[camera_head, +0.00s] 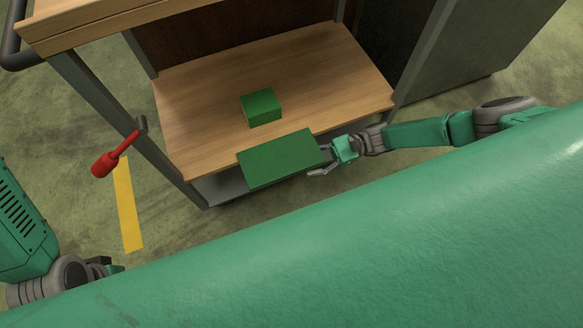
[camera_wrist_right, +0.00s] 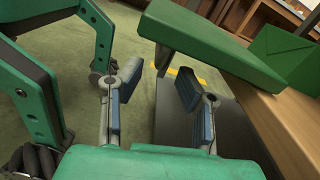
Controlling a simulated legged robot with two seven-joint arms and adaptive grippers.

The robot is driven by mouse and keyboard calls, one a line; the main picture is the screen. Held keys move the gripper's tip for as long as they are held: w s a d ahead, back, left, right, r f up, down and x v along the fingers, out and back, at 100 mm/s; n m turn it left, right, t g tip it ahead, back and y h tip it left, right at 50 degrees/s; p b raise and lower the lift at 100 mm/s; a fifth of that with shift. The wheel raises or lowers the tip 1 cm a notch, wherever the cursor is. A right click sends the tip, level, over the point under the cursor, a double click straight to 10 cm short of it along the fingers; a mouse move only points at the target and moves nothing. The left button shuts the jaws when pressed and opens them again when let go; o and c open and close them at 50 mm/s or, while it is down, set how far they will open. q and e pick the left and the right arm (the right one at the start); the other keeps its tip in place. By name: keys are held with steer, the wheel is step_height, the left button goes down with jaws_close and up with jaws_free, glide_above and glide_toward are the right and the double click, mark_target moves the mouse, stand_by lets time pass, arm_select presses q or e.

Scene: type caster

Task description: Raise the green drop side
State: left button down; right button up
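The green drop side (camera_head: 281,158) is a flat panel sticking outward from the front edge of the wooden shelf (camera_head: 335,75). It also shows in the right wrist view (camera_wrist_right: 210,48), above and beyond the fingers. My right gripper (camera_head: 319,162) is at the panel's right end in the head view. In the right wrist view its two fingers (camera_wrist_right: 156,90) are spread apart with nothing between them. I cannot tell whether a finger touches the panel. My left gripper (camera_head: 102,264) is low at the left, away from the panel, and its fingers are mostly hidden.
A green block (camera_head: 262,107) sits on the shelf behind the panel. A red-handled lever (camera_head: 107,163) sticks out at the frame's left post. A yellow stripe (camera_head: 128,205) marks the floor. Grey posts flank the shelf. The shelf around the block is clear.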

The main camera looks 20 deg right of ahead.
mark_target(291, 171)
steer(key=shift+s+a, duration=0.1)
steer(key=shift+a, duration=2.4)
steer(key=shift+a, duration=0.2)
jaws_close()
